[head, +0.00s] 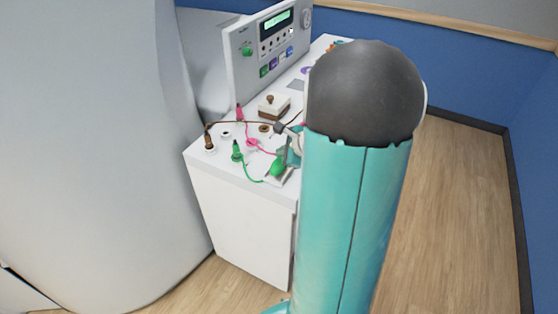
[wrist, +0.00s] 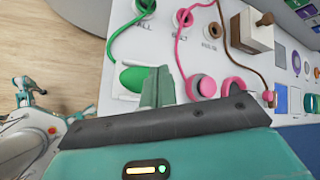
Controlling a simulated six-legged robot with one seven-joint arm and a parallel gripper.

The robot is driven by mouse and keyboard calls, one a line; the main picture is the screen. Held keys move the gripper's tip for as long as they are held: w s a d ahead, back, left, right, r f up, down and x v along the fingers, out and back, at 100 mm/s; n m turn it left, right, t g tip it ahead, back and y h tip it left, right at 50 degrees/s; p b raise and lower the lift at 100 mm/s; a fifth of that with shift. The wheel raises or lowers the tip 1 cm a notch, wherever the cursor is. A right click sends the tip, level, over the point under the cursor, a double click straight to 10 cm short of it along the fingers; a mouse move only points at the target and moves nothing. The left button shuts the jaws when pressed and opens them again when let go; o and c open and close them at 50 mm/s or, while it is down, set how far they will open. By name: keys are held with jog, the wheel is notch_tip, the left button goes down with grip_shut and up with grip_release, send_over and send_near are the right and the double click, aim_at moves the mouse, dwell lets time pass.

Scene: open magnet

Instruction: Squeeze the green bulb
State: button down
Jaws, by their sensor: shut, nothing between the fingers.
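The green bulb (head: 277,168) lies on a pale holder at the near corner of the white cabinet top, with a green cord curling to a green plug (head: 237,150). In the wrist view the bulb (wrist: 134,78) is just left of my gripper's teal fingers (wrist: 158,88). The fingers are shut and empty. They overlap the bulb's right edge in the picture; I cannot tell whether they touch it. In the head view my arm hides most of my gripper.
On the cabinet top (head: 220,175) are a pink ring (wrist: 201,86) on its cord, a brown plug (head: 209,140) and a switch box (head: 273,105). A control panel (head: 270,45) stands behind. A large rounded grey housing (head: 80,130) is at left. Wooden floor (head: 455,200) is clear at right.

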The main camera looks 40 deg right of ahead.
jog(key=shift+f, duration=0.1)
dwell(0.7)
jog(key=shift+f, duration=0.35)
jog(key=shift+f, duration=0.75)
dwell(0.9)
jog(key=shift+r, duration=1.2)
jog(key=shift+r, duration=0.1)
jog(key=shift+r, duration=2.4)
